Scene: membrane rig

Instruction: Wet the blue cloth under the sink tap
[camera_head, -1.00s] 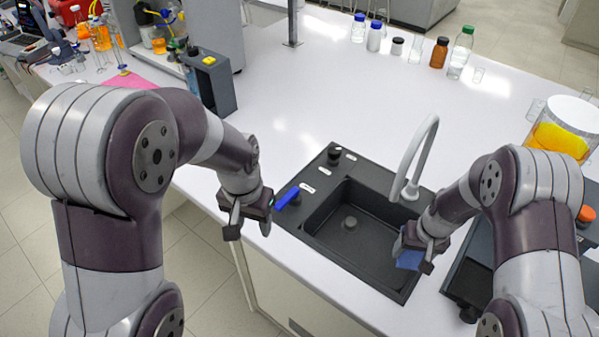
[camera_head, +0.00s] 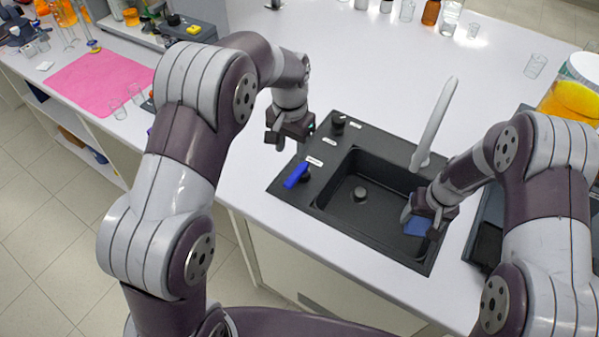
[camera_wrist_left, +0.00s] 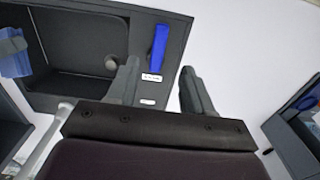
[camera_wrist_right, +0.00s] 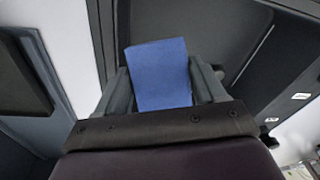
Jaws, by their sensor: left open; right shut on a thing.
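The blue cloth (camera_head: 417,226) is pinched in my right gripper (camera_head: 421,212), over the right part of the black sink (camera_head: 330,205). It hangs flat between the fingers in the right wrist view (camera_wrist_right: 160,75). The grey tap (camera_head: 435,125) arches behind the sink; the cloth is nearer the front edge than the tap. No water stream is visible. A blue lever (camera_head: 297,175) sits on the sink's left deck. My left gripper (camera_head: 277,140) is open and empty, behind and left of the lever. In the left wrist view the lever (camera_wrist_left: 158,46) shows beyond the open fingers.
A round black knob (camera_head: 338,119) stands on the deck's back left corner. A pink mat (camera_head: 97,82) with glassware lies to the left. A dark tray stands right of the sink, with a jar of orange liquid (camera_head: 572,100) behind it.

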